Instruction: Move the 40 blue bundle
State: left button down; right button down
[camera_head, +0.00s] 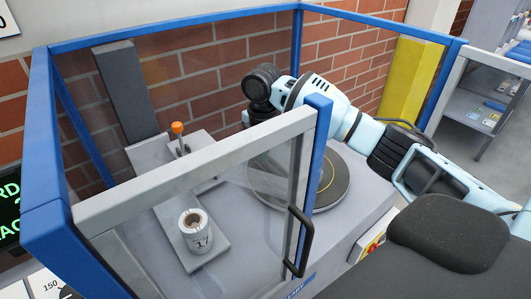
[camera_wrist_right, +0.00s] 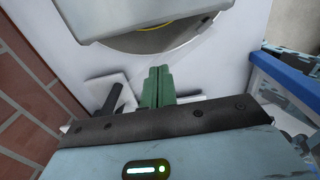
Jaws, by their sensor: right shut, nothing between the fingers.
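No bundle that I can make out as the 40 blue one shows in either view. My right arm reaches into a blue-framed, glass-sided enclosure (camera_head: 180,25) in the head view, over the round turntable (camera_head: 333,185). The fingers of my right gripper (camera_wrist_right: 158,86) show in the right wrist view as two green pads shut together, with nothing between them. The turntable's edge shows above the fingertips there (camera_wrist_right: 175,38). My left gripper is out of view. Several small stacks lie on a shelf unit (camera_head: 472,135) at the far right, too small to read.
A white roll marked 17 (camera_head: 195,232) stands on a grey plate near an orange knob (camera_head: 177,128). The glass door's black handle (camera_head: 300,240) is at the front. A yellow post (camera_head: 410,80) and brick wall (camera_head: 200,70) stand behind. A green-lettered display (camera_head: 8,210) is at left.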

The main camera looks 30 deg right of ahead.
notch_tip(320, 180, down, 8)
jog(key=shift+f, duration=0.1)
jog(key=d, duration=0.3)
jog(key=shift+w, duration=0.25)
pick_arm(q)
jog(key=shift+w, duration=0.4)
pick_arm(e)
jog(key=shift+d, duration=0.5)
jog(key=d, duration=0.6)
jog(key=shift+w+d+f, duration=0.1)
jog(key=shift+w, duration=0.15)
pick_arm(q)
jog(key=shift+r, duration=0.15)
